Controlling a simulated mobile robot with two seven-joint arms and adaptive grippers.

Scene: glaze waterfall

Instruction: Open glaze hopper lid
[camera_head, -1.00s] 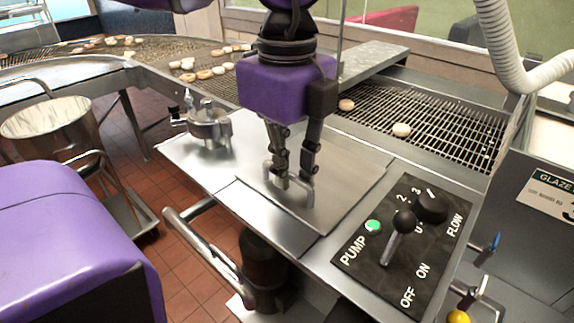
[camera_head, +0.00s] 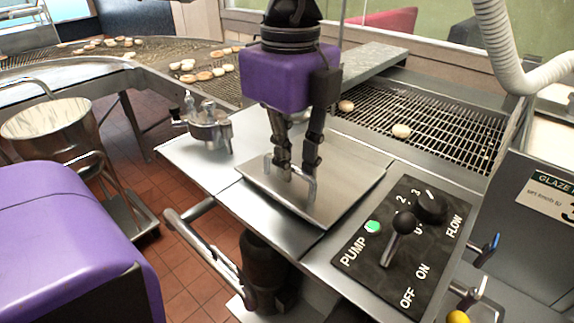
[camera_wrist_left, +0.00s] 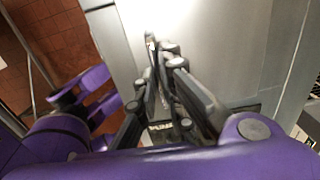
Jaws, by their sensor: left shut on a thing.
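The glaze hopper lid (camera_head: 345,185) is a flat steel plate on the counter, with a U-shaped handle (camera_head: 311,192) near its front edge. The lid's front edge is raised a little and the plate looks tilted. My left gripper (camera_head: 298,175) comes down from above and is shut on the handle. In the left wrist view, the gripper fingers (camera_wrist_left: 170,75) are close together over the pale steel of the lid (camera_wrist_left: 230,50); the handle between them is mostly hidden. My right gripper is not in view.
A black pump and flow panel (camera_head: 405,240) with a lever sits right of the lid. A steel fitting (camera_head: 208,128) stands to its left. A wire conveyor (camera_head: 430,125) with doughnuts runs behind. A bucket (camera_head: 50,130) stands at the left.

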